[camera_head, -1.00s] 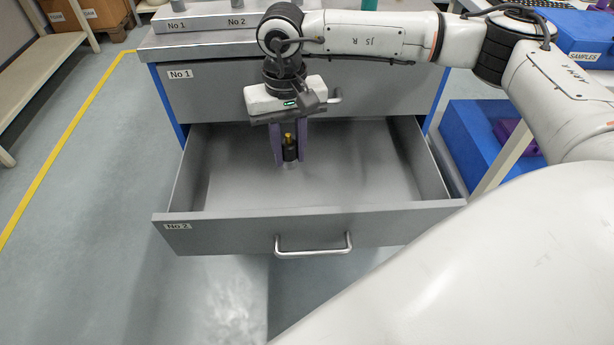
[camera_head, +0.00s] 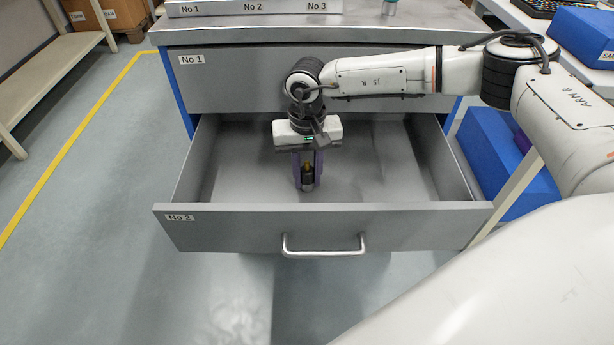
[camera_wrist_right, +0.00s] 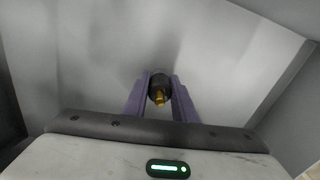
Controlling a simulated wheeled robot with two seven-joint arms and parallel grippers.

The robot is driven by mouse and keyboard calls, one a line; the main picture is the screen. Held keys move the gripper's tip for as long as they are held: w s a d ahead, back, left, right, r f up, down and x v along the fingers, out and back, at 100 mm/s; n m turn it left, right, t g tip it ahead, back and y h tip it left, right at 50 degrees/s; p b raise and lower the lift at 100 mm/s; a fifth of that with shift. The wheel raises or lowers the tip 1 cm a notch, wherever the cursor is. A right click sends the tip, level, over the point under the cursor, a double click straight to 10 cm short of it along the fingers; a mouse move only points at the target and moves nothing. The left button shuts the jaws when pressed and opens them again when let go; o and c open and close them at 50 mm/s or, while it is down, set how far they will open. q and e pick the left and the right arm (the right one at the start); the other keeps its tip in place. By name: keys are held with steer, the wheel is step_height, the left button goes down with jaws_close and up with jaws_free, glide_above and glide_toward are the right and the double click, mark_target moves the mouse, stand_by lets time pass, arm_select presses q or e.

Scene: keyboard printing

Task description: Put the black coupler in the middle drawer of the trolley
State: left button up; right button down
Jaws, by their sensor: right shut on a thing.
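The black coupler (camera_head: 308,180) with a brass tip is upright between the purple fingers of my right gripper (camera_head: 307,172), which is shut on it. The right wrist view also shows the coupler (camera_wrist_right: 158,89) between the fingers (camera_wrist_right: 160,98). The gripper points down inside the open drawer marked No 2 (camera_head: 230,232), the trolley's middle drawer. The coupler is low over the drawer floor; I cannot tell whether it touches. My left gripper is not in view.
The closed drawer No 1 (camera_head: 240,85) is just behind and above the open one. The drawer's side walls and its front with handle (camera_head: 324,250) surround the gripper. The drawer floor around it is bare. Blue boxes (camera_head: 500,155) stand at the right.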

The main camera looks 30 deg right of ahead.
mark_target(307, 170)
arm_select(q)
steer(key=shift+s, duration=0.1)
arm_select(e)
steer(key=shift+f, duration=0.15)
steer(key=c, duration=1.5)
jaws_free()
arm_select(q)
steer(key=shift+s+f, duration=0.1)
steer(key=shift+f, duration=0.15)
arm_select(e)
steer(key=shift+o, duration=0.2)
steer(key=shift+r, duration=0.35)
step_height(307, 170, up, 10)
steer(key=shift+r+p, duration=0.25)
steer(key=shift+p, duration=0.95)
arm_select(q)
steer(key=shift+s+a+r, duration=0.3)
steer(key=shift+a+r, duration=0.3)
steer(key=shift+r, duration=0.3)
arm_select(e)
steer(key=shift+r, duration=0.65)
